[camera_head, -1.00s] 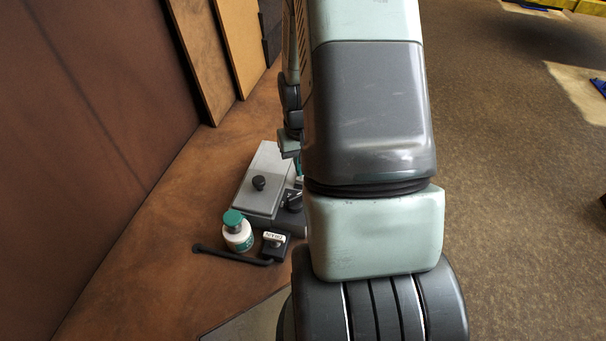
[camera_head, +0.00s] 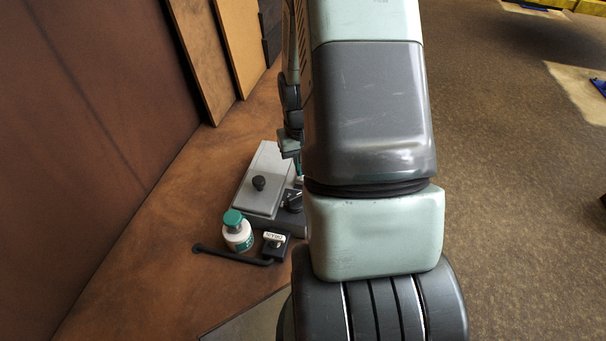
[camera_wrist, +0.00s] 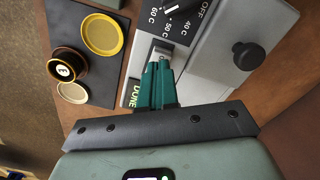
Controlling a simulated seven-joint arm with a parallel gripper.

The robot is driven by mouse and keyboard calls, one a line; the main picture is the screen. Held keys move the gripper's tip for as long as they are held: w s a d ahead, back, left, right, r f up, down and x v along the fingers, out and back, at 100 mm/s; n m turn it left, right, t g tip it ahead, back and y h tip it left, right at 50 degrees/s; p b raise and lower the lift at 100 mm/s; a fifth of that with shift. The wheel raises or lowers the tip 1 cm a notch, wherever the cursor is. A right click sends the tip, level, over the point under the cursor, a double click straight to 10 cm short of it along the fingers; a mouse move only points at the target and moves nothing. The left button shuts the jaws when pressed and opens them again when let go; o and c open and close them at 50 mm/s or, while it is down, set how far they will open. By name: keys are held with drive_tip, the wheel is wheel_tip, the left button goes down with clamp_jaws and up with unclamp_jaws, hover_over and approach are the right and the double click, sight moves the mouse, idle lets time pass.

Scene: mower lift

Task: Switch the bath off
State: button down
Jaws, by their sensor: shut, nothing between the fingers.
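The bath is a grey box with a lid (camera_head: 262,178) and a black lid knob (camera_head: 258,183); the lid also shows in the wrist view (camera_wrist: 222,70). Its black dial (camera_wrist: 183,8) is cut by the top edge of the wrist view and has a white pointer line. Temperature marks and OFF are printed around it, with OFF on the right. The line points down toward the temperature marks, not at OFF. My gripper (camera_wrist: 160,78) is shut and empty, its teal fingertips over the panel below the dial, near a light metal piece. Contact cannot be told.
A white bottle with a teal cap (camera_head: 238,233) stands in front of the bath, beside a black rod (camera_head: 232,256) and a small labelled block (camera_head: 273,241). The wrist view shows a dark tray (camera_wrist: 92,25) with yellow-rimmed round pieces. The bench left of the bath is clear.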

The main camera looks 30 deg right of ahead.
drive_tip(key=shift+f, duration=1)
idle(1.0)
drive_tip(key=shift+r, duration=3.5)
drive_tip(key=s+a+r+n+t, duration=0.1)
drive_tip(key=a+r, duration=0.2)
drive_tip(key=r, duration=0.4)
drive_tip(key=s+a+r+n+t+h, duration=0.1)
drive_tip(key=a+r, duration=0.3)
drive_tip(key=r, duration=0.3)
drive_tip(key=s+a+r+n+t, duration=0.1)
drive_tip(key=a+r, duration=0.2)
drive_tip(key=r, duration=0.5)
drive_tip(key=s+a+r+t, duration=0.1)
drive_tip(key=s+a+r, duration=0.2)
drive_tip(key=s, duration=0.3)
drive_tip(key=s+a+r+t+y, duration=0.1)
drive_tip(key=s+a+r, duration=0.1)
drive_tip(key=s, duration=0.4)
drive_tip(key=shift+s+a+r+t, duration=0.2)
drive_tip(key=shift+a+r+t, duration=0.15)
drive_tip(key=shift+r, duration=0.5)
